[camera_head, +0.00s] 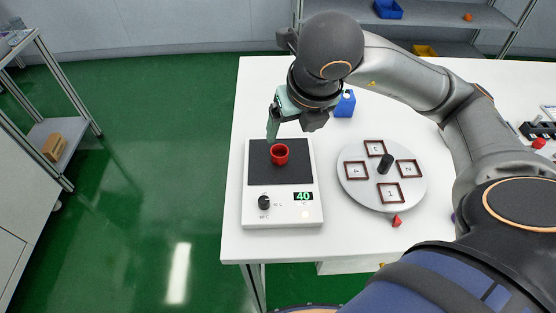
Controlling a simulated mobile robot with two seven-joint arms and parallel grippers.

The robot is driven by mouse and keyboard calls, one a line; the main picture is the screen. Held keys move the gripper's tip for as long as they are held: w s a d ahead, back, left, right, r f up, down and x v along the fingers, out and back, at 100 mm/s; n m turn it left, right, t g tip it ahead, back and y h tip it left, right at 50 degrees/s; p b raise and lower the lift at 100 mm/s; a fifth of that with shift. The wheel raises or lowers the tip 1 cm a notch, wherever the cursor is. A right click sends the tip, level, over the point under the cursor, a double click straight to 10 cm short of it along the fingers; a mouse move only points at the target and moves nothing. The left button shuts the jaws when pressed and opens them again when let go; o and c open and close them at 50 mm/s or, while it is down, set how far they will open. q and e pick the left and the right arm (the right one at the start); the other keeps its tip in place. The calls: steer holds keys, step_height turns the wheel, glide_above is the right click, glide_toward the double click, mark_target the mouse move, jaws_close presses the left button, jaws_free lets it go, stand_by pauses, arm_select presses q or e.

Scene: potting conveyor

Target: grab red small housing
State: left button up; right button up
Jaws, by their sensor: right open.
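A small red cup-shaped housing (280,155) stands upright on the dark plate of a white heating device (283,217) on the table's left part. My right gripper (272,138) is just above and behind the housing, and it is open. A pale green finger hangs down to the left of the housing's far side. The other finger is largely hidden by the gripper body. I cannot tell whether the fingers touch the housing. My left gripper is not in view.
A round grey turntable (347,190) with several framed squares and a black knob stands right of the heater. A blue container (344,104) is behind it. A small red piece (397,221) lies in front. The white table's (235,245) left edge is near the heater.

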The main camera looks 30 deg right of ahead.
glide_toward(278, 155)
steer(key=shift+b+x, duration=0.3)
steer(key=shift+x, duration=2.7)
jaws_close()
